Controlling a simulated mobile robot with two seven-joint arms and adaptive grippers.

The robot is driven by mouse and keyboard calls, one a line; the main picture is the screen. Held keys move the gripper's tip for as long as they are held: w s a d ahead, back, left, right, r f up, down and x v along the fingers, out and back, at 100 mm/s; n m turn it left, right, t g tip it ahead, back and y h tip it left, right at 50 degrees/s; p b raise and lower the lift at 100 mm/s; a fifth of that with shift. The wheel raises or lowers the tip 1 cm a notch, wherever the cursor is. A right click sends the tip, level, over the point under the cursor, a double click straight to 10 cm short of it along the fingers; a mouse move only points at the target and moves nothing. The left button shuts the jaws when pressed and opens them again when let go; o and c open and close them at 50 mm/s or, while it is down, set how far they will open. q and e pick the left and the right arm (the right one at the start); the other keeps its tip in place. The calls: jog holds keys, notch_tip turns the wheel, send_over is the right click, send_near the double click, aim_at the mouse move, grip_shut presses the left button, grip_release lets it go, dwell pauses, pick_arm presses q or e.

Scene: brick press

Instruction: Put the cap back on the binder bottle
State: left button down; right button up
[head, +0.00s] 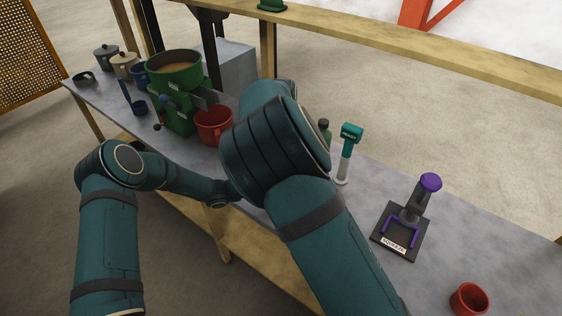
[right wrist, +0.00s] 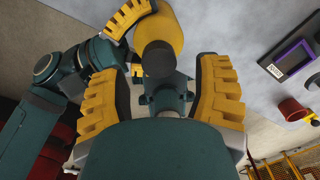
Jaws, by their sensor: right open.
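A yellow bottle-like body (right wrist: 165,25) stands out in the right wrist view, with a dark round end (right wrist: 157,60) facing the camera. I cannot tell whether that end is a cap or an open neck. My right gripper (right wrist: 162,72) is open, its two yellow ribbed fingers to either side of this end, apart from it. A yellow ribbed finger of my left gripper (right wrist: 128,18) shows beside the body; its grip is unclear. In the head view my right arm hides both grippers and the binder bottle. No separate loose cap can be made out.
On the grey table (head: 354,217) stand a green machine (head: 172,115), a red mug (head: 213,124), a small dark-capped bottle (head: 324,128), a teal-headed tool (head: 348,146), a purple-handled press (head: 402,228) and a red cup (head: 468,300). Several pots stand at the far left.

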notch_tip(320, 180, up, 2)
jog(key=shift+r, duration=0.1)
dwell(0.4)
